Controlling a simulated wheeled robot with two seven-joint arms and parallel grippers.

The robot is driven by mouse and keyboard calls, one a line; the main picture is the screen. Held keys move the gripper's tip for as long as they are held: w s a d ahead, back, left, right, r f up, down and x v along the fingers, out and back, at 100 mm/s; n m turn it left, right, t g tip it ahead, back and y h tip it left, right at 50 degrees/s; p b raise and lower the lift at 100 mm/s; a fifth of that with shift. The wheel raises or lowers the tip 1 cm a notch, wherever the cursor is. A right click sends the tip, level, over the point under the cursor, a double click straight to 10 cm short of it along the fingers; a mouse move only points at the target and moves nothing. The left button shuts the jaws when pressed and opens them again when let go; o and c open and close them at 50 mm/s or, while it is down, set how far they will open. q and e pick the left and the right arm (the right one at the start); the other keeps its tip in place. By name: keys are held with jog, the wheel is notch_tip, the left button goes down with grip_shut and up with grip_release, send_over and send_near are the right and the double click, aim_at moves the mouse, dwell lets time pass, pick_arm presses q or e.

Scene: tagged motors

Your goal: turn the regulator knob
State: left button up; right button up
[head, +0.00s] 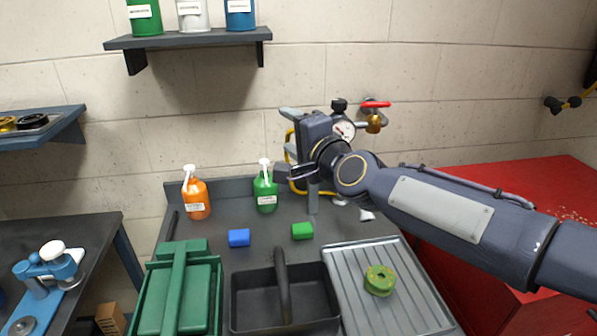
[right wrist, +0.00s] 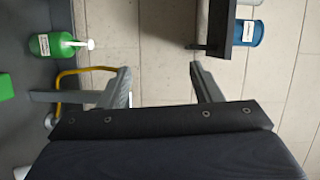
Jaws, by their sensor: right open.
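The regulator is on the back wall, with a black knob (head: 339,104) on top, a round white gauge (head: 343,130) and a brass fitting (head: 374,123). My right arm and gripper partly cover it. My right gripper (head: 287,131) is open and empty, to the left of the knob and a little lower, with its fingers pointing away from the knob. In the right wrist view the open fingers (right wrist: 160,72) have only wall between them. The knob does not show in that view. My left gripper is not in view.
A red valve handle (head: 376,104) is just right of the knob. A yellow hose (head: 297,178) hangs below the gripper. A green bottle (head: 265,192) and an orange bottle (head: 196,197) stand on the bench. A wall shelf (head: 190,40) with cans is up left.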

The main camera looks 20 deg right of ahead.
jog(key=s+a+f+n+g+y, duration=0.1)
jog(key=s+f+n+g, duration=0.1)
jog(key=s+f+n, duration=0.2)
jog(key=shift+s+f, duration=0.65)
jog(key=shift+s, duration=0.05)
jog(key=shift+w, duration=0.1)
